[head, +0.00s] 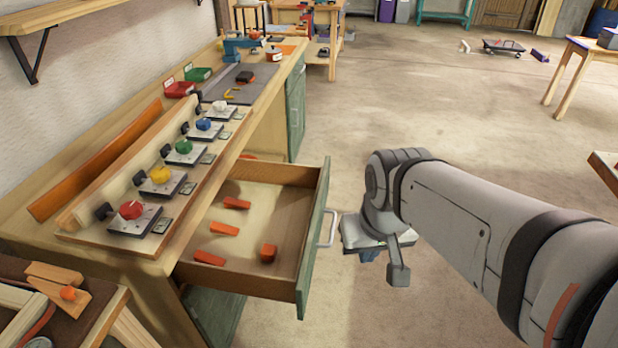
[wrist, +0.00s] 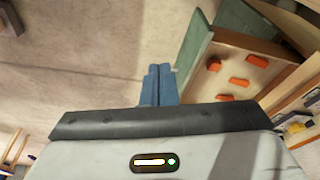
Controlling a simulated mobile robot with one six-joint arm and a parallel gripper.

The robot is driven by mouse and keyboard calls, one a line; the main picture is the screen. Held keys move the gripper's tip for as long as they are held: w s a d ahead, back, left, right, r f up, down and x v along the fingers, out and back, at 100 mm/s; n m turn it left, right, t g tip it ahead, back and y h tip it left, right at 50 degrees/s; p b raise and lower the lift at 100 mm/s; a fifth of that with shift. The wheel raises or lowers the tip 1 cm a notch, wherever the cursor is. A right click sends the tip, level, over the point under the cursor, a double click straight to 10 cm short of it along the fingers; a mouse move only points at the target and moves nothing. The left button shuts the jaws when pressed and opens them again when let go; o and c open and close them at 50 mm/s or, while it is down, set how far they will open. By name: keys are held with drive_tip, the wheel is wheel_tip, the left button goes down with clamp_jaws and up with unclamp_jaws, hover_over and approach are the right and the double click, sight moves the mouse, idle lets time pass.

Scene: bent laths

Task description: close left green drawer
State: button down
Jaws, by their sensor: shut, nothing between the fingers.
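The green drawer (head: 314,245) is pulled out of the workbench, its green front facing right with a pale bar handle (head: 329,229). Orange blocks lie inside on its wooden floor. In the wrist view the drawer's green front (wrist: 196,48) shows just right of my fingers, with the open inside beyond it. My gripper (wrist: 158,84) has its two blue fingers together with nothing between them. In the head view the gripper (head: 369,254) is right of the drawer front, mostly hidden behind my wrist. I cannot tell whether it touches the handle.
The workbench (head: 262,120) carries a row of coloured knobs (head: 183,147) on metal plates. A green cabinet door (head: 295,105) is farther back. A smaller table (head: 95,315) with wooden pieces stands front left. The floor (head: 400,110) beyond my arm is open.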

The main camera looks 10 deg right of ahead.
drive_tip(key=w+d+f+m+y+b, duration=0.3)
drive_tip(key=w+d+f+m+y, duration=0.1)
drive_tip(key=w+f+m, duration=0.6)
drive_tip(key=w+d+f+m+y+b, duration=0.25)
drive_tip(key=w+f+m+y, duration=0.25)
drive_tip(key=w+f+m, duration=0.45)
drive_tip(key=w+a+f+m, duration=0.1)
drive_tip(key=a+f+m, duration=0.1)
drive_tip(key=a+f, duration=0.6)
drive_tip(key=shift+w+a+b, duration=0.3)
drive_tip(key=shift+a, duration=0.55)
drive_tip(key=shift+f, duration=0.1)
